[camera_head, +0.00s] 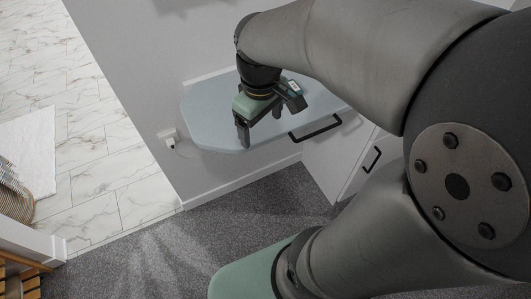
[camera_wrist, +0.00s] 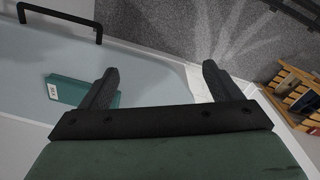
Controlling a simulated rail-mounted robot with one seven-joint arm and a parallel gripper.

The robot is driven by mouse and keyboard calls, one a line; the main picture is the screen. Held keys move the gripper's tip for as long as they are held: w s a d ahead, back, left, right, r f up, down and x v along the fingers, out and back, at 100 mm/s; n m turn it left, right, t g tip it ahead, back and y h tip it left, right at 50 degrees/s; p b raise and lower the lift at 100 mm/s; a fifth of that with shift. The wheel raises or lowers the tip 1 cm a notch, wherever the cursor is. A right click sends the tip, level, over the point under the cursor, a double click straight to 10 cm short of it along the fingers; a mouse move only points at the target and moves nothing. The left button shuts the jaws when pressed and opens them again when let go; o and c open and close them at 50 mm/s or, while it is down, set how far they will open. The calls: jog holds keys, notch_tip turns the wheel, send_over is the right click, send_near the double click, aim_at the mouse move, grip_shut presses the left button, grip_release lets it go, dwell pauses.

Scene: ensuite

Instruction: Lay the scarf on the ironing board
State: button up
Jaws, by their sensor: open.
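A pale blue-grey board with a rounded end, which I take as the ironing board (camera_head: 205,112), juts out from the wall by a white cabinet. My gripper (camera_head: 262,122) is over it, pointing down, its fingers apart with nothing held between them. In the wrist view the board (camera_wrist: 150,70) lies under the open gripper (camera_wrist: 158,80). A folded teal item with a white label (camera_wrist: 68,90) lies on the board, left of and partly behind the left finger. I cannot tell whether it is the scarf. No other scarf-like cloth is clear.
A black bar handle (camera_head: 316,128) is on the board's front edge; another (camera_head: 372,158) is on the cabinet. A wall outlet (camera_head: 168,137) is left of the board. A wooden rack (camera_head: 22,278) and woven basket (camera_head: 14,203) stand far left. The grey carpet (camera_head: 250,195) is clear.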

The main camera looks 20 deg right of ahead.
jog(key=s+a+f+m, duration=0.2)
jog(key=s+m, duration=0.3)
jog(key=s, duration=0.3)
jog(key=shift+f, duration=0.55)
jog(key=shift+a, duration=0.1)
